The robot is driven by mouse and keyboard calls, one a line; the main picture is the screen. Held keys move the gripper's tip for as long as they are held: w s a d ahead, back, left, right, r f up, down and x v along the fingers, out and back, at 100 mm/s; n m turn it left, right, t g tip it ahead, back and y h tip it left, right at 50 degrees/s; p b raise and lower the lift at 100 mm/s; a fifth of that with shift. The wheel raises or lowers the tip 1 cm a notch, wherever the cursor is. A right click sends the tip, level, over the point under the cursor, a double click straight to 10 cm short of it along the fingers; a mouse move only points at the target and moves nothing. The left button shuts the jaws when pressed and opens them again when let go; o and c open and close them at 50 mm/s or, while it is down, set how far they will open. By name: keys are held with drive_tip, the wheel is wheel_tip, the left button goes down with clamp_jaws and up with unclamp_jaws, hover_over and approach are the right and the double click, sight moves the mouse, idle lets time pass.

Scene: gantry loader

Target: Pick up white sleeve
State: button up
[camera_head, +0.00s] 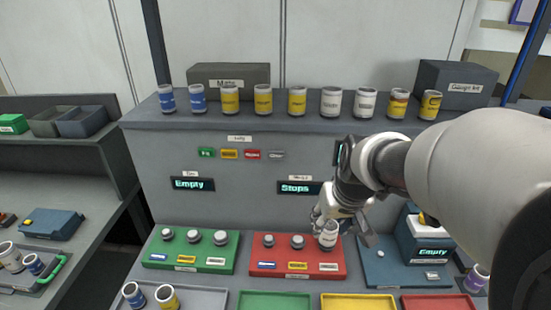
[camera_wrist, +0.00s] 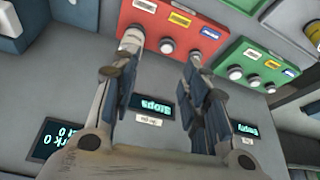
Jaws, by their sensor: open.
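My gripper (camera_head: 343,226) is close above the right end of the red panel. In the wrist view my gripper (camera_wrist: 160,66) has its fingers spread with nothing between them. Two more white-labelled sleeves (camera_head: 331,102) (camera_head: 365,102) stand on the back ledge.
Blue and yellow sleeves (camera_head: 231,99) line the ledge (camera_head: 290,125). A blue station (camera_head: 430,240) is on the right. Green, yellow and red trays (camera_head: 357,302) lie in front.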

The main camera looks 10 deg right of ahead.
sight(328, 234)
drive_tip(key=o, duration=0.5)
drive_tip(key=shift+m, duration=0.3)
drive_tip(key=w+d+f, duration=0.1)
drive_tip(key=w+d, duration=0.1)
drive_tip(key=w+d+f, duration=0.2)
drive_tip(key=w+d+f+p, duration=0.1)
drive_tip(key=w+d+f, duration=0.1)
drive_tip(key=w, duration=0.1)
drive_tip(key=shift+d+f, duration=0.15)
drive_tip(key=shift+d, duration=0.05)
drive_tip(key=shift+o, duration=0.5)
drive_tip(key=b+x, duration=0.3)
drive_tip(key=x, duration=0.9)
drive_tip(key=shift+d, duration=0.2)
drive_tip(key=shift+b+x, duration=1.25)
drive_tip(key=shift+x, duration=1.65)
